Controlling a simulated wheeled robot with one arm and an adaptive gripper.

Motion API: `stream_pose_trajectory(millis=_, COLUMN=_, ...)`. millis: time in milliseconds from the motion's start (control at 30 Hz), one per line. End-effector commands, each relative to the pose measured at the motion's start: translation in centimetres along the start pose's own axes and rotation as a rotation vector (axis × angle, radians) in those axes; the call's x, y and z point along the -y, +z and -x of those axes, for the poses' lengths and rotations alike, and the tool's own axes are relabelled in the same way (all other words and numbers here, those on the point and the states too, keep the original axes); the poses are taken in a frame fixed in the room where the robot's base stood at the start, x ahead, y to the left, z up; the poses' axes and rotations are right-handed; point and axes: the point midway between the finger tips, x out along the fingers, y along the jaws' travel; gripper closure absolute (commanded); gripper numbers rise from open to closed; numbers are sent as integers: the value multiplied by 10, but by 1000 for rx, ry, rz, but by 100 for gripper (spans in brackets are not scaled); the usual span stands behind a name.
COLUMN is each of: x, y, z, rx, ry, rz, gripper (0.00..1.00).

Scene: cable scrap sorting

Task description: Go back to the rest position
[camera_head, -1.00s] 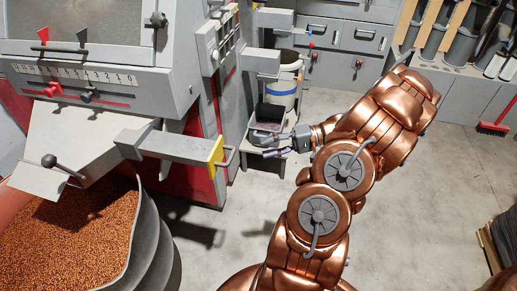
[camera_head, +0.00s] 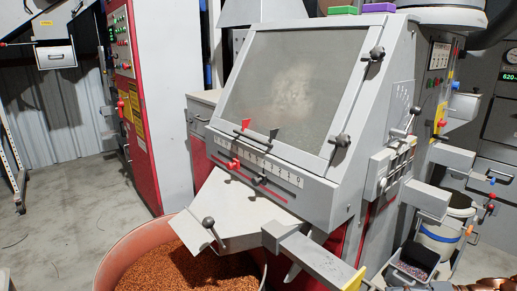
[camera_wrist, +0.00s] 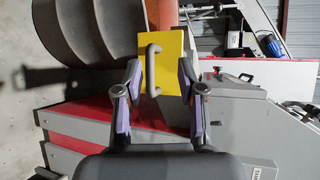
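My gripper (camera_wrist: 160,76) shows in the wrist view with its two purple-padded fingers spread apart and nothing between the pads. Beyond the fingertips is a yellow plate (camera_wrist: 174,47) with a grey handle (camera_wrist: 152,72); the fingers appear apart from it, though the exact gap is hard to tell. In the head view only a sliver of my copper arm shows at the lower right edge, and the gripper is out of sight there.
A grey and red machine (camera_head: 300,85) fills the middle. Below it stands a round tub (camera_head: 122,252) of copper granules. A grey box arm (camera_head: 310,254) sticks out with a yellow end (camera_head: 355,280). A dark tray (camera_head: 412,268) and a bucket (camera_head: 445,232) are at right. Floor at left is clear.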

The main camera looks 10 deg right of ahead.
Motion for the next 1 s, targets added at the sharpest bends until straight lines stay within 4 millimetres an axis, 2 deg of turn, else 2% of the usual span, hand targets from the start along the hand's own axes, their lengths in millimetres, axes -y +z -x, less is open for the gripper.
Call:
stream_pose_trajectory(millis=33, x=10, y=8, z=-17, rx=54, ry=39, rz=2, gripper=61)
stream_pose_trajectory(millis=200, x=31, y=39, z=-63, rx=203, ry=184, rz=-9, gripper=61)
stream_pose_trajectory(millis=400, x=46, y=83, z=-104, rx=348, ry=368, rz=-9, gripper=61)
stream_pose_trajectory(millis=500, x=50, y=105, z=-118, rx=404, ry=465, rz=1, gripper=61)
stream_pose_trajectory(millis=733, x=52, y=156, z=-137, rx=495, ry=695, rz=36, gripper=61)
stream_pose_trajectory(millis=1000, x=47, y=207, z=-138, rx=537, ry=959, rz=110, gripper=61)
